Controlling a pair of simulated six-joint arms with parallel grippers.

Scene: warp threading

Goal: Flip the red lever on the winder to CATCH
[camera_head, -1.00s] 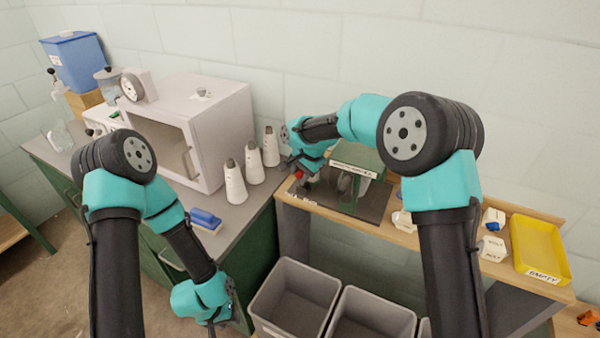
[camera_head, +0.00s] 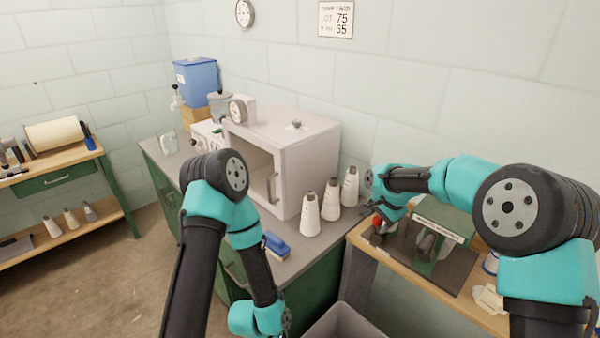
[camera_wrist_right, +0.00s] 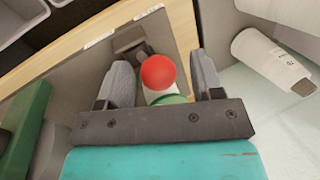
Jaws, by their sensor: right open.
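The winder is a green machine (camera_head: 446,222) with a white label, on a dark plate (camera_head: 455,278) at the right in the head view. Its red lever knob (camera_head: 377,221) shows under my right gripper (camera_head: 382,228). In the right wrist view the round red knob (camera_wrist_right: 158,72) lies between the two open fingers of my right gripper (camera_wrist_right: 163,78), with a gap visible on each side. I cannot tell whether a finger touches it. My left gripper (camera_head: 286,318) hangs low at the bottom of the head view, and its jaws are not clear.
White cones (camera_head: 331,200) stand left of the winder beside a pale oven-like box (camera_head: 285,150). A blue brush (camera_head: 276,246) lies on the grey counter. A grey bin (camera_head: 345,322) is below. A wooden workbench (camera_head: 65,172) stands at the far left.

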